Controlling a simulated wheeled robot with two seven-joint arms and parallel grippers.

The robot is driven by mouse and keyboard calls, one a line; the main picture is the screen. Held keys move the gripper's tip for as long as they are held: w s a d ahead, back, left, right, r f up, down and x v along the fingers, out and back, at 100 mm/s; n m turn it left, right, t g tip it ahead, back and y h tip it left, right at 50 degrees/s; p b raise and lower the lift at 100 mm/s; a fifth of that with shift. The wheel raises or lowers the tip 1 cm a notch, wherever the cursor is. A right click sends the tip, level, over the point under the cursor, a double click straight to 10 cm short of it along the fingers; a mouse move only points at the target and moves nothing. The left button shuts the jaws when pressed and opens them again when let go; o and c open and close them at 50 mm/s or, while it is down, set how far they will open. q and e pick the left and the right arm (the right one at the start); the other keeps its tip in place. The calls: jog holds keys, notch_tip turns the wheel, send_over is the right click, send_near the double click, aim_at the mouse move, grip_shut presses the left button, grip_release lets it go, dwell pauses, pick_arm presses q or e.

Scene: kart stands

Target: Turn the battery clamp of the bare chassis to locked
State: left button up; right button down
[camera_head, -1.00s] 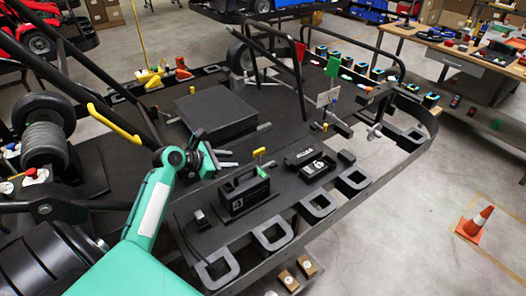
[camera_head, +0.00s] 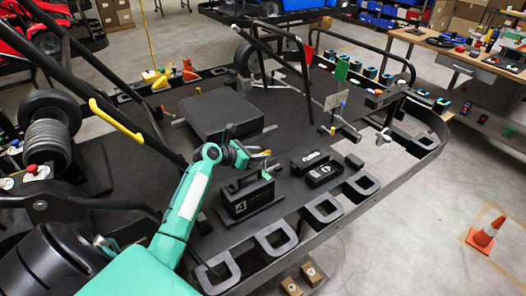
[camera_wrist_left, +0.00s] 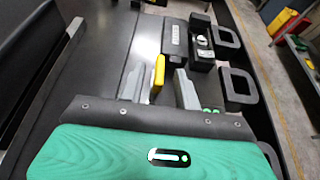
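The battery (camera_head: 240,208), a black box with a handle, stands on the bare chassis deck (camera_head: 290,190). Its clamp's yellow lever (camera_wrist_left: 158,72) stands up between the fingers of my left gripper (camera_wrist_left: 162,86) in the left wrist view, nearer the left finger. A gap shows between the lever and the right finger; I cannot tell whether the left finger touches it. My left gripper also shows in the head view (camera_head: 258,158), just above the battery, and partly hides the clamp. A green part (camera_head: 266,175) sits below it. My right gripper is not in view.
A black fuse box (camera_head: 322,172) lies right of the battery. A large black box (camera_head: 220,113) sits behind it on the deck. Square grey loops (camera_head: 322,207) line the chassis edge. An orange cone (camera_head: 485,232) stands on the floor at right.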

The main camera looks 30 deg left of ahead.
pick_arm(q)
jog(key=shift+x, duration=1.35)
jog(key=shift+c, duration=0.4)
grip_shut()
